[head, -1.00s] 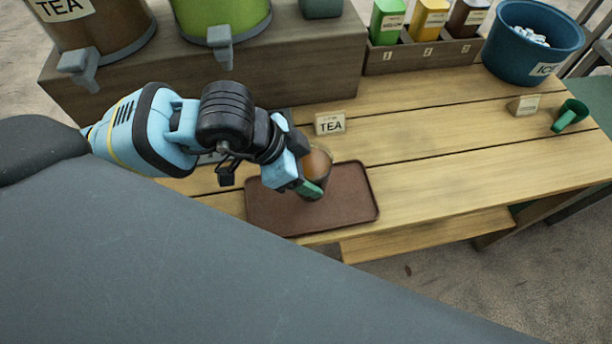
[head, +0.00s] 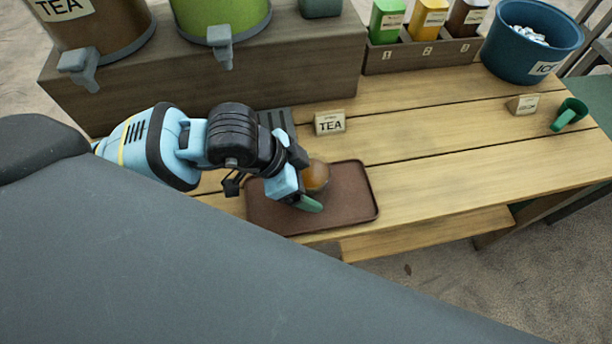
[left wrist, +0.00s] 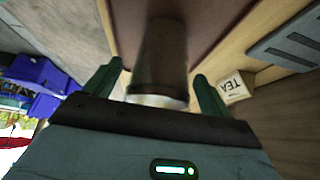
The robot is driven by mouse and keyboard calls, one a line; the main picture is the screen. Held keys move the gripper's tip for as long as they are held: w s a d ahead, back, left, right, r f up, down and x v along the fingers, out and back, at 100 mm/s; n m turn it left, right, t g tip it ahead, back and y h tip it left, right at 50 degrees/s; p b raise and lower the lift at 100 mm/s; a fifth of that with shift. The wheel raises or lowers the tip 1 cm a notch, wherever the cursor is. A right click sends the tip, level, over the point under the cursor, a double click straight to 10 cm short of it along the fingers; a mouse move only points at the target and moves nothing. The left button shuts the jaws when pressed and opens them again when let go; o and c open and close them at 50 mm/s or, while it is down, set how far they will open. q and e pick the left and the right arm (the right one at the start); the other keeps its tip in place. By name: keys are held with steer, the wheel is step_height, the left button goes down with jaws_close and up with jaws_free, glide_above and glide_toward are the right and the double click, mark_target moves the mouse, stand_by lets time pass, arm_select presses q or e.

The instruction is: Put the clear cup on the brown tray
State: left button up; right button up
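The clear cup (head: 317,174), filled with brown liquid, is at the brown tray (head: 350,205), seemingly standing on it; my gripper hides part of its lower side. My left gripper (head: 303,184) is beside the cup, low over the tray. In the left wrist view the cup (left wrist: 160,60) looks dark and lies between the two green fingers of the gripper (left wrist: 158,80). A gap shows on each side, so the fingers are open and apart from the cup. My right gripper is not in view.
A TEA sign (head: 330,122) stands behind the tray, with a dark grate (head: 277,121) to its left. Tea dispensers are at the back left. A bottle rack (head: 420,55), a blue ice bucket (head: 530,45) and a green scoop (head: 569,114) are right.

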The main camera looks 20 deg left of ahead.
arm_select(q)
steer(key=shift+r, duration=0.25)
steer(key=v, duration=1.2)
steer(key=shift+f, duration=0.1)
